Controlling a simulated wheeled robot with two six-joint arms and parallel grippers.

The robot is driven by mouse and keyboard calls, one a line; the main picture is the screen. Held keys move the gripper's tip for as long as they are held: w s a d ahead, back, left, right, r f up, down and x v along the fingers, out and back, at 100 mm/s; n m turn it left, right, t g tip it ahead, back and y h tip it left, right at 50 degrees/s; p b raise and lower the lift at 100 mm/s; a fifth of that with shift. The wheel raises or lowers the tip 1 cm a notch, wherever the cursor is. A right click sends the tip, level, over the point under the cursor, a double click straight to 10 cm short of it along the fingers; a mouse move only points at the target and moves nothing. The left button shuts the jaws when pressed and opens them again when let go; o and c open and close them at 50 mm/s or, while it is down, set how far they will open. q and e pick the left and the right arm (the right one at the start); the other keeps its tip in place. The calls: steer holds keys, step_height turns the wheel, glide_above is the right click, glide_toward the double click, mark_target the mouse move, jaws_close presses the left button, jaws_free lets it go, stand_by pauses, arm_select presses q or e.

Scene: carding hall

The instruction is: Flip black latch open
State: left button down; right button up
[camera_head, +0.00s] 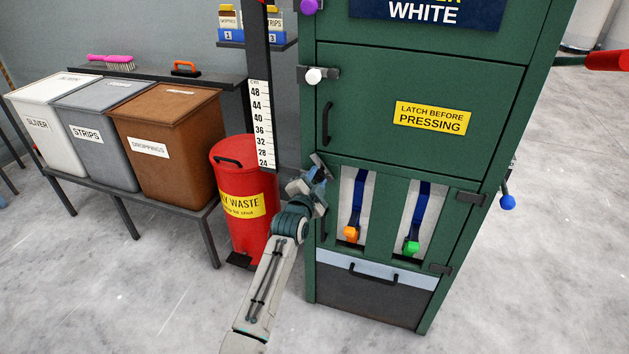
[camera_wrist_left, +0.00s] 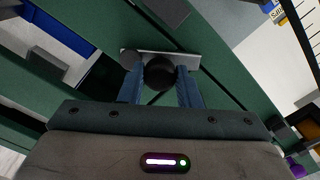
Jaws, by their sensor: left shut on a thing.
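The black latch has a round black knob (camera_wrist_left: 159,74) on a light grey plate (camera_wrist_left: 178,57), set against the green press front (camera_head: 420,85). My left gripper (camera_head: 320,173) is at the press's left edge, below the upper door, and covers most of the latch in the head view. In the left wrist view its two fingers (camera_wrist_left: 160,88) stand on either side of the black knob, shut on it. The plate lies slantwise across a seam in the green panel. My right gripper is in neither view.
A white-knobbed latch (camera_head: 314,75) and a purple knob (camera_head: 309,6) sit higher on the same edge. Orange (camera_head: 351,234) and green (camera_head: 411,248) handles hang in windows below. A red waste bin (camera_head: 243,190) stands close left of the press.

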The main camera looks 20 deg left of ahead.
arm_select(q)
steer(key=shift+d+r+m, duration=0.15)
steer(key=shift+d+m, duration=0.05)
steer(key=shift+m, duration=0.6)
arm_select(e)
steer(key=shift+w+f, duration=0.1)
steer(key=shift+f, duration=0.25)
arm_select(q)
steer(key=c, duration=1.1)
jaws_free()
steer(key=shift+o, duration=0.2)
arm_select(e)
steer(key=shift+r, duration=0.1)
